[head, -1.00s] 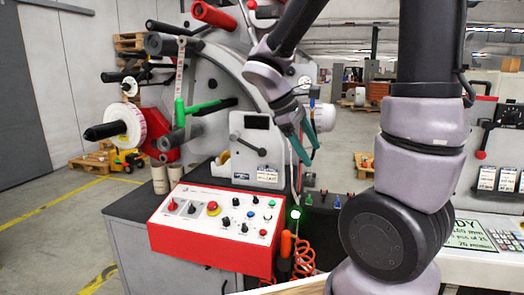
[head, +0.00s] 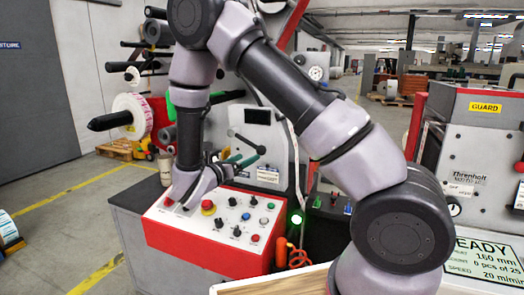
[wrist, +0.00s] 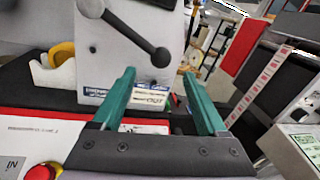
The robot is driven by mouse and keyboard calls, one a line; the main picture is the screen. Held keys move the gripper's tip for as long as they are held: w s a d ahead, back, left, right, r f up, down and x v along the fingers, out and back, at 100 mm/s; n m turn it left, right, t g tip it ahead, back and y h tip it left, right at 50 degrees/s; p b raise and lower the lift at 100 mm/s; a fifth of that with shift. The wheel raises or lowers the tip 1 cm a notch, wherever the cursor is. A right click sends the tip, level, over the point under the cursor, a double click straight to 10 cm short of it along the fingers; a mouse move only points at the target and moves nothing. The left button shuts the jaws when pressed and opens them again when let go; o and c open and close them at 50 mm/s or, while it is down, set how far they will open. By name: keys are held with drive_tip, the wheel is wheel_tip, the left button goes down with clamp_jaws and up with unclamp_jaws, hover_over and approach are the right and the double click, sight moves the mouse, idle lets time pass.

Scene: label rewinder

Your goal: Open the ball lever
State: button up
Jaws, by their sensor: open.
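The ball lever (head: 246,141) is a black rod with a round ball at each end, on the front of a grey box on the machine. My gripper (head: 240,160) has teal fingers and is in front of the box, just below the lever. In the wrist view my gripper (wrist: 158,76) has its fingers apart with nothing between them. I cannot tell the exact gap to the lever.
A red and white control panel (head: 222,226) with knobs and a red stop button (wrist: 40,172) lies below my gripper. A label with printed text (wrist: 148,99) is on the box under the lever. A yellow tape roll (wrist: 62,54) stands left of the box.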

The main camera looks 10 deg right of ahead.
sight(258, 152)
drive_tip(key=x, duration=0.9)
drive_tip(key=shift+w+d, duration=0.2)
drive_tip(key=shift+d, duration=0.05)
clamp_jaws()
